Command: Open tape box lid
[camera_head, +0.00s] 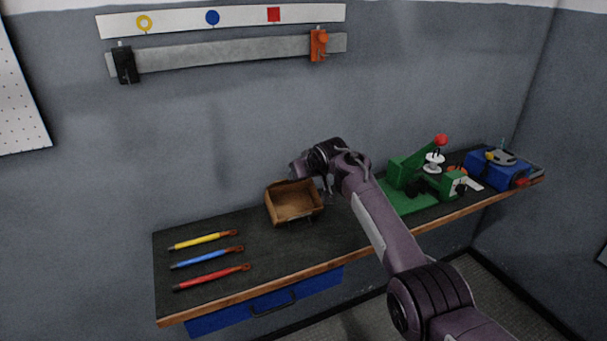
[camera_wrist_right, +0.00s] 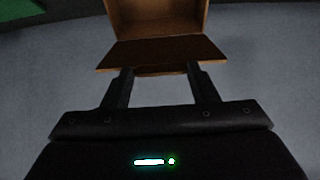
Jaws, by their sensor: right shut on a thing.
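The brown tape box (camera_head: 296,205) stands on the dark bench, and its inside shows from above. In the right wrist view the open box (camera_wrist_right: 158,12) is at the top. Its flat brown lid (camera_wrist_right: 160,50) is swung away from the opening, towards my fingers. My right gripper (camera_wrist_right: 160,72) is shut on the lid's near edge, with a fingertip towards each side of it. In the head view my right arm reaches over the bench to the back right of the box, and the fingertips are hard to make out. My left gripper is out of view.
Yellow (camera_head: 203,240), blue (camera_head: 206,257) and red (camera_head: 211,277) tools lie left of the box. A green fixture (camera_head: 410,195) and a blue case (camera_head: 497,170) are at the right. A wall rail (camera_head: 220,53) carries black and orange clips. Bare bench lies before the box.

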